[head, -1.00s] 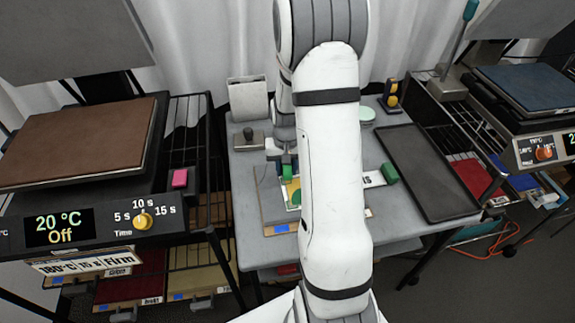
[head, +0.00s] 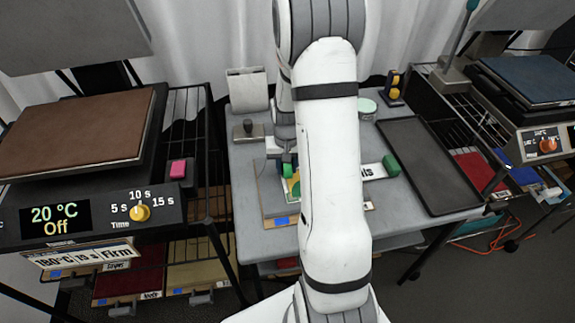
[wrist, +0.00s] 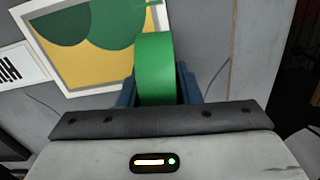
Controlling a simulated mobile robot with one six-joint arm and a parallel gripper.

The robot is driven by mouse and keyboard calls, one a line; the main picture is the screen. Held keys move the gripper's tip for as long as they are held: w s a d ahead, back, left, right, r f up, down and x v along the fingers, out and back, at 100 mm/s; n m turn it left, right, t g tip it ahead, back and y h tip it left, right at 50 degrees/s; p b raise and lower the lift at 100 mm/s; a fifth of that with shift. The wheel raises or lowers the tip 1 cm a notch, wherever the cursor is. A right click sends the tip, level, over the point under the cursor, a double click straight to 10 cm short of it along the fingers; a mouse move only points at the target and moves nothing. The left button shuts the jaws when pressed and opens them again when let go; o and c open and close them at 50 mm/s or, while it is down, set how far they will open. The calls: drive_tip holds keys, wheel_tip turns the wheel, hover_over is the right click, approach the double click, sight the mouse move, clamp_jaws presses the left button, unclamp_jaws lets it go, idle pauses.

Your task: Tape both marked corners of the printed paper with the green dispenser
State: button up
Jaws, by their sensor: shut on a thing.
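My gripper (wrist: 160,98) is shut on the green dispenser (wrist: 155,62), which stands between the blue fingers in the wrist view. The printed paper (wrist: 88,40), with green and yellow shapes and a pale border, lies just beyond the dispenser. The dispenser's top overlaps the paper's lower right edge in that view; I cannot tell whether they touch. In the head view my arm hides most of the paper (head: 291,187), and a bit of green shows at the gripper (head: 284,170). The corner marks cannot be made out.
The grey table (head: 243,195) holds a dark tray (head: 428,168) at right, a second green block (head: 391,165) by a white label strip (head: 374,172), a paper-roll holder (head: 247,90) and a dark-handled stamp (head: 248,131) at back left. A press (head: 75,130) stands left.

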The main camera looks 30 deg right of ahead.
drive_tip(key=shift+f+b, duration=0.5)
drive_tip(key=shift+f, duration=0.1)
idle(1.4)
drive_tip(key=shift+r+p, duration=2.35)
drive_tip(key=shift+r, duration=1.25)
